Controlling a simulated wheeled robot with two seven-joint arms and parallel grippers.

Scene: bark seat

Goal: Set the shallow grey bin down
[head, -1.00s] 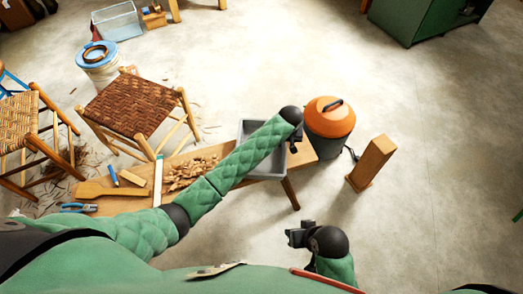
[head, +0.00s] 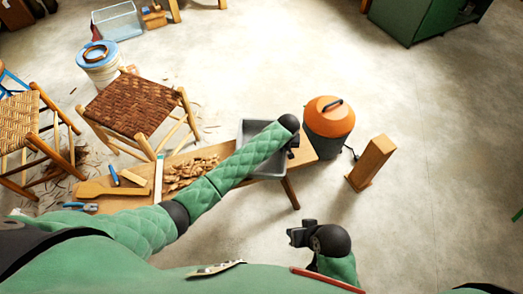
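The shallow grey bin (head: 252,129) is at the right end of the low wooden bench (head: 222,149), partly hidden under my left forearm. My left gripper (head: 291,152) is at the bin's right side, by its rim. Its fingers are small and dark here, and I cannot tell whether they are closed on the rim. I also cannot tell whether the bin rests on the bench or hangs just above it. My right gripper (head: 296,236) is in front of the bench, over bare floor, apart from the bin. Its jaws look parted and empty.
Wood shavings (head: 190,172), a wooden paddle (head: 110,189) and blue-handled pliers (head: 80,206) lie on the bench left of the bin. An orange-topped vacuum (head: 329,116) stands close by on the right, with a wooden block (head: 371,162) beyond it.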

